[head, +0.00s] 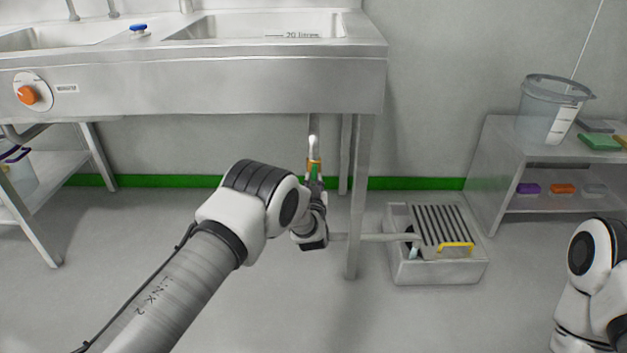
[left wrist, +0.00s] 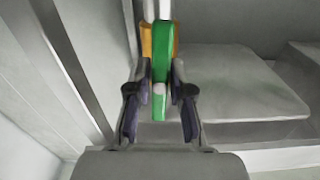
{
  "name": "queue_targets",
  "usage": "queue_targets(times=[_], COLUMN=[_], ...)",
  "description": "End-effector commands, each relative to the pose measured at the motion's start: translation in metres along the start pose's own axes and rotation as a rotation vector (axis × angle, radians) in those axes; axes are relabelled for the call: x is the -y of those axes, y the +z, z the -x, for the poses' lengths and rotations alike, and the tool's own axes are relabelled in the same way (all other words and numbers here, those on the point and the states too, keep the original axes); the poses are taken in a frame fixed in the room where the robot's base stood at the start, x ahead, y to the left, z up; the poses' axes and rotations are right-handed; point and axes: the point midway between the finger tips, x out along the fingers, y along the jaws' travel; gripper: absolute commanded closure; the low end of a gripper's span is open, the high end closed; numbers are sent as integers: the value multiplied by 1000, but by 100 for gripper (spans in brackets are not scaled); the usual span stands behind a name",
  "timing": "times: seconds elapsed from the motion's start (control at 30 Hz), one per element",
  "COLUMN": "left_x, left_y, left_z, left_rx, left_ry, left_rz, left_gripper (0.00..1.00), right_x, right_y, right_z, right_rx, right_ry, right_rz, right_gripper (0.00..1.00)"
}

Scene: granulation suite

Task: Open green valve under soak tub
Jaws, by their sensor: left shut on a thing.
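The green valve handle (left wrist: 161,60) fills the middle of the left wrist view, in front of an orange-brown valve body (left wrist: 146,40) on a pale pipe. In the head view the valve body (head: 314,166) hangs on the drain pipe (head: 314,138) under the soak tub (head: 262,26). My left gripper (left wrist: 160,105) is shut on the green handle, with a dark finger on each side of it. In the head view my left gripper (head: 316,190) is mostly hidden by its own wrist. My right arm shows at the lower right edge, but its gripper is out of view.
A floor drain box (head: 435,272) with a slatted grate (head: 445,226) and yellow handle (head: 456,247) stands right of the table leg (head: 360,200). A pipe runs into it. A side shelf (head: 500,160) with a clear bucket (head: 548,108) stands at the right.

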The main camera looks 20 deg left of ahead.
Motion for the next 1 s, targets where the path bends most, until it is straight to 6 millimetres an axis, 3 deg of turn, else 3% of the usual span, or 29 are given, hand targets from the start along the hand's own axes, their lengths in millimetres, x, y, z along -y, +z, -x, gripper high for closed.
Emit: queue_targets(times=[0.67,0.7,0.77,1.0], left_x=[0,0,0,0], left_y=[1,1,1,0], left_z=[0,0,0,0], left_rx=[2,2,2,1], left_ry=[0,0,0,0], left_rz=[79,79,79,79], left_gripper=[100,76,55,54], right_x=[0,0,0,0], right_y=[0,0,0,0], right_z=[2,2,2,2], right_rx=[0,0,0,0], right_ry=[0,0,0,0], right_rz=[0,0,0,0], right_gripper=[60,60,60,60])
